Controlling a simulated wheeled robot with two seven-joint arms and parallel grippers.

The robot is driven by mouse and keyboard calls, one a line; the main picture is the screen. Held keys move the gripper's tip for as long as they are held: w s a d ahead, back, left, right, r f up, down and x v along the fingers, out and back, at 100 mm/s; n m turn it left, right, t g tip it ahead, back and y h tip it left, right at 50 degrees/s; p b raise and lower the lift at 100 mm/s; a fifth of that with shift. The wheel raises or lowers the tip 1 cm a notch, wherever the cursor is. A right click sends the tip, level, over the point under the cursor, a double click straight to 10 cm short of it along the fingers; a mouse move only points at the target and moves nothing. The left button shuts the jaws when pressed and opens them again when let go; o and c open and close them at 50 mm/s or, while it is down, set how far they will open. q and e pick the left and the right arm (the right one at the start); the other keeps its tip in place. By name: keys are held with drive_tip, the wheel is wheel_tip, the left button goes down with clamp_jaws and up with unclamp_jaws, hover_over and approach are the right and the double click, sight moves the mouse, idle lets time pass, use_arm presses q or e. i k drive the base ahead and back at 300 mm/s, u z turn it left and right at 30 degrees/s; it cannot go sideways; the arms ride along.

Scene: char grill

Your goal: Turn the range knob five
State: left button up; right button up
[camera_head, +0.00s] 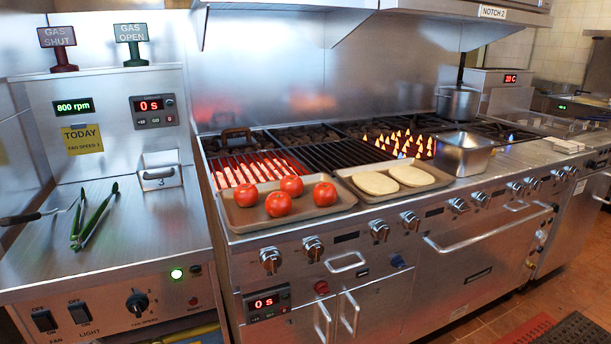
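The range's front panel carries a row of silver knobs with black centres. From the left, they include knobs at the left end (271,258), (313,247), then a third (379,228), a fourth (410,219) and a fifth knob (458,203), with several more toward the right. I cannot read numbers on them, so I cannot tell which is labelled five. The fifth from the left sits near the panel's middle, beside another knob (480,198). Neither of my grippers shows in the head view.
A tray of tomatoes (243,220) and a tray of flat breads (353,190) stand at the range's front edge, above the knobs. Flames (405,145) and a glowing grill (250,168) burn behind. Oven handles (490,230) jut out below. Tongs (92,222) lie on the left counter.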

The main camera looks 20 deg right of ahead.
sight(460, 207)
drive_tip(key=z, duration=1.65)
drive_tip(key=k, duration=0.2)
drive_tip(key=z, duration=0.95)
drive_tip(key=k, duration=1.1)
drive_tip(key=z, duration=0.35)
drive_tip(key=i, duration=2.05)
drive_tip(key=u, duration=1.9)
drive_tip(key=i, duration=0.9)
drive_tip(key=u, duration=1.1)
